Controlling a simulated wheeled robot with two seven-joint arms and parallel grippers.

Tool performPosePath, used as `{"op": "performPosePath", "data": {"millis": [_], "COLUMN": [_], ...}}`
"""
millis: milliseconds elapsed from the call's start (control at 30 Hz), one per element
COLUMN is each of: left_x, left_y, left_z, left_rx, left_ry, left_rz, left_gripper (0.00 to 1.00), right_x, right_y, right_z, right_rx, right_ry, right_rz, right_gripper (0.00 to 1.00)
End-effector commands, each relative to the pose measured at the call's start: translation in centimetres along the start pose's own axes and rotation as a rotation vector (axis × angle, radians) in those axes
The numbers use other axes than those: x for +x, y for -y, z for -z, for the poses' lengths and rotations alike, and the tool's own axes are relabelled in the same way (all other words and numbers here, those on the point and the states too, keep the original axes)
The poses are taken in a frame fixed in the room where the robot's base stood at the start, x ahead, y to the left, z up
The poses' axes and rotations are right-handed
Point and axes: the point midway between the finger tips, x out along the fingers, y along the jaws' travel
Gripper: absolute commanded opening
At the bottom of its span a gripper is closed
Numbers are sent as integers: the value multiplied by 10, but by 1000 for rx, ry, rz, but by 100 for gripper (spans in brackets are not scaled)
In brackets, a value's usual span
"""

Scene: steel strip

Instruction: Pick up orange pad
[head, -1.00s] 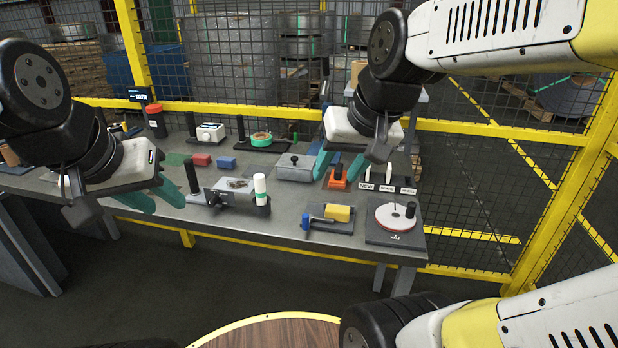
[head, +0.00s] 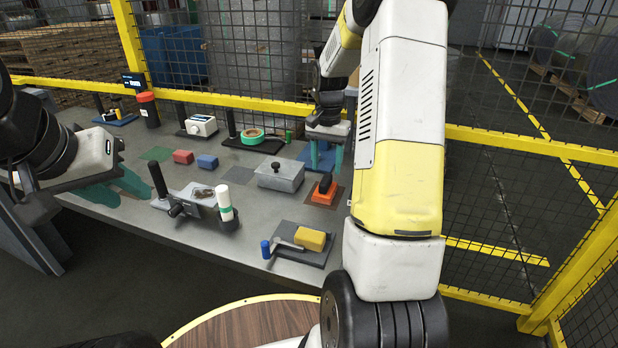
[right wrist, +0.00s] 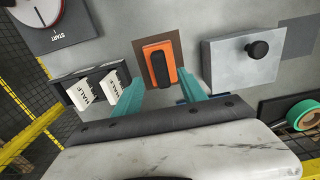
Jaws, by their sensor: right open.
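The orange pad (head: 323,191), a block with a black grip on top, lies on a brown square at the right part of the steel table. It shows whole in the right wrist view (right wrist: 173,72). My right gripper (head: 322,160) is behind the pad in the head view, its teal fingers apart and pointing down. In the right wrist view the open fingers (right wrist: 168,88) are just below the pad, one towards each side, with nothing between them. My left gripper (head: 112,190) is over the table's left part, its teal fingers apart and empty.
A grey lidded box (head: 279,177) stands beside the pad. White labelled blocks in a holder (right wrist: 92,91) stand on its other side. A yellow block (head: 310,239) lies on a dark plate in front. A green tape roll (head: 252,137) and yellow fence lie behind.

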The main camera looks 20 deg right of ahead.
Motion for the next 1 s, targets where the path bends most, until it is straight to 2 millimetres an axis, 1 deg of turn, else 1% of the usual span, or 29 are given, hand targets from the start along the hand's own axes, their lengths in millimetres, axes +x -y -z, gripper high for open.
{"op": "performPosePath", "data": {"millis": [33, 167, 300, 400, 500, 700, 733, 867, 900, 967, 1000], "left_x": [0, 0, 0, 0, 0, 0, 0, 0, 0, 0, 0], "left_y": [0, 0, 0, 0, 0, 0, 0, 0, 0, 0, 0], "left_z": [0, 0, 0, 0, 0, 0, 0, 0, 0, 0, 0], "left_rx": [0, 0, 0, 0, 0, 0, 0, 0, 0, 0, 0], "left_ry": [0, 0, 0, 0, 0, 0, 0, 0, 0, 0, 0], "left_rz": [0, 0, 0, 0, 0, 0, 0, 0, 0, 0, 0], "left_gripper": [36, 36, 36, 36, 36, 36, 36, 36, 36, 36, 36], "right_x": [7, 22, 44, 56, 61, 62, 62, 61, 61, 61, 61], "right_y": [0, 0, 1, 2, 2, 2, 2, 2, 2, 2, 2], "right_z": [-1, 1, 3, 3, 3, 3, 3, 3, 3, 3, 3], "right_rx": [-1, -2, -2, -2, -3, -3, -3, -3, -3, -3, -3], "right_ry": [3, 2, 3, 2, 0, -1, -1, -1, -1, -1, -1], "right_rz": [-1, 0, -1, 0, 1, 1, 1, 1, 1, 1, 1], "right_gripper": [49, 49, 49, 49, 49, 49, 47, 22, 14, 2, 0]}}
